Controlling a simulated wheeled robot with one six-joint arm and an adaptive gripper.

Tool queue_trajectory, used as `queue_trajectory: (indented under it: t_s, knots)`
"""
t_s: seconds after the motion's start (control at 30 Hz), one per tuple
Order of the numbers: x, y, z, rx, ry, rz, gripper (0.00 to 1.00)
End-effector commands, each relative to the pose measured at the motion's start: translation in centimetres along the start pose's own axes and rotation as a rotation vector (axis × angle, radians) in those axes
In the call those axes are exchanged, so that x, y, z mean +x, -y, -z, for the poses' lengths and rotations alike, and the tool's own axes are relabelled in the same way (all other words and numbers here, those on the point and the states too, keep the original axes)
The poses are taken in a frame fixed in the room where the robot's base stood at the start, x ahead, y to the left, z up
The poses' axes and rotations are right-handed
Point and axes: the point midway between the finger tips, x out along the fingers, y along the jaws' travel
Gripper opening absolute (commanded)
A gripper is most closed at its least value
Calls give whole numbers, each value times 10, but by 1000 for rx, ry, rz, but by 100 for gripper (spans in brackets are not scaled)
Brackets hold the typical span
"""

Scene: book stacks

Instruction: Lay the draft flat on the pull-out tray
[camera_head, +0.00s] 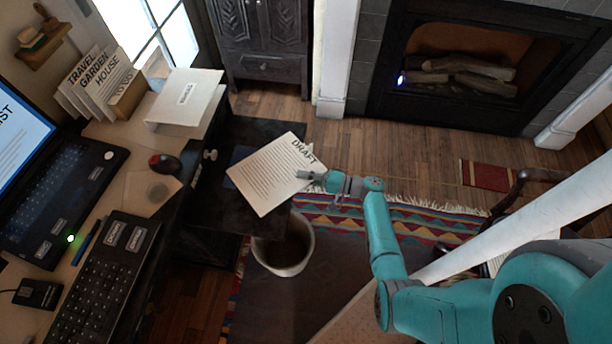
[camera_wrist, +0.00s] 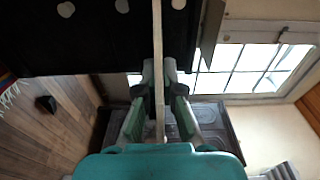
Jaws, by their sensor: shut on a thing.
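The draft (camera_head: 272,176) is a white sheet with printed lines and the heading DRAFT. My gripper (camera_head: 308,176) is shut on its right edge in the head view. The sheet is seen over the black pull-out tray (camera_head: 207,208) and hides part of it; whether they touch cannot be told. In the wrist view the draft (camera_wrist: 158,45) shows edge-on as a thin pale strip between the fingers of my gripper (camera_wrist: 158,80).
The desk at left holds a laptop (camera_head: 50,185), a keyboard (camera_head: 105,270), a mouse (camera_head: 165,164), a white binder (camera_head: 187,97) and upright booklets (camera_head: 92,83). A pale bin (camera_head: 284,268) stands on the floor below the tray's front. A patterned rug (camera_head: 430,222) lies right of it.

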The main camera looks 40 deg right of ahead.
Motion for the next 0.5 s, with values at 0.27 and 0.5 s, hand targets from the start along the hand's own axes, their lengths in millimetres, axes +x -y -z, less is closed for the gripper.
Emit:
queue_trajectory:
  t_s: [0.27,0.5]
  knots:
    - [0,-1,0,1,-1,-2,21]
    - [0,0,0,0,-1,-1,35]
